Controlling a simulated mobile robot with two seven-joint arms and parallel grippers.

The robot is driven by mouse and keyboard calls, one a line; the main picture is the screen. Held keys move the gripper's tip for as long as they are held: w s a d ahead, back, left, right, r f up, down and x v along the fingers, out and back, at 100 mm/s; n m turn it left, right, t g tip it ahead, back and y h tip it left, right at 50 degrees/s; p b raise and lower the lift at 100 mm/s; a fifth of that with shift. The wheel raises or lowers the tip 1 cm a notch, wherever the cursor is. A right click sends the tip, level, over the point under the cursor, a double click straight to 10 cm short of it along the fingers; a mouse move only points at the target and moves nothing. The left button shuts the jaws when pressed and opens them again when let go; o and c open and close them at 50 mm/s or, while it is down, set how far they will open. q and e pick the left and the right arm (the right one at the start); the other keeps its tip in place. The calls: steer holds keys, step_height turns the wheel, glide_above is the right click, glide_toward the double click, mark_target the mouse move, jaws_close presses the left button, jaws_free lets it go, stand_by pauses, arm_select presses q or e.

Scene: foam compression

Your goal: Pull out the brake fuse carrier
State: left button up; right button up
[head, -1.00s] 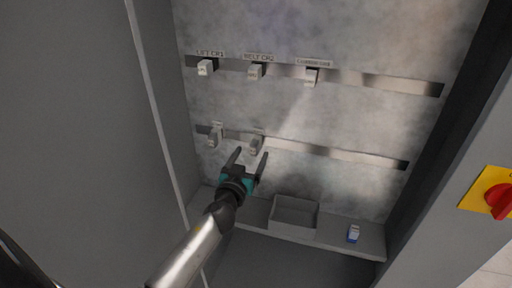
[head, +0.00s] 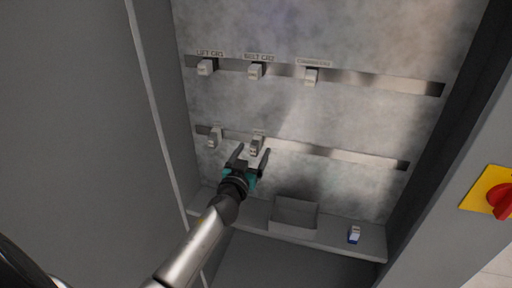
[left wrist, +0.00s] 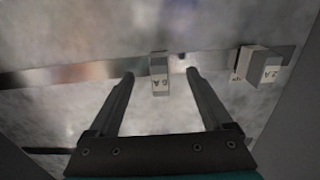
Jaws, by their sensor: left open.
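Two fuse carriers sit on the lower rail of the cabinet's back panel: a left one (head: 215,138) and a right one (head: 257,143). Their labels are too small to read in the head view, so I cannot tell which is the brake one. My left gripper (head: 253,150) is open, its fingers on either side of the right carrier. In the left wrist view, a carrier marked 6 A (left wrist: 159,85) shows between the open fingers (left wrist: 160,73), apart from both. Another carrier marked 2 A (left wrist: 262,66) is to its right. My right gripper is out of view.
The upper rail holds three labelled carriers: lift (head: 206,68), belt (head: 256,71) and a third (head: 311,76). Below, a grey bin (head: 294,215) and a small blue-white item (head: 354,235) are on the ledge. Cabinet walls flank both sides; a red switch (head: 500,201) is at right.

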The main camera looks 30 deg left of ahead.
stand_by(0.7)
arm_select(q)
jaws_close()
stand_by(0.5)
stand_by(0.8)
steer(key=v, duration=0.6)
steer(key=shift+p, duration=0.45)
stand_by(0.5)
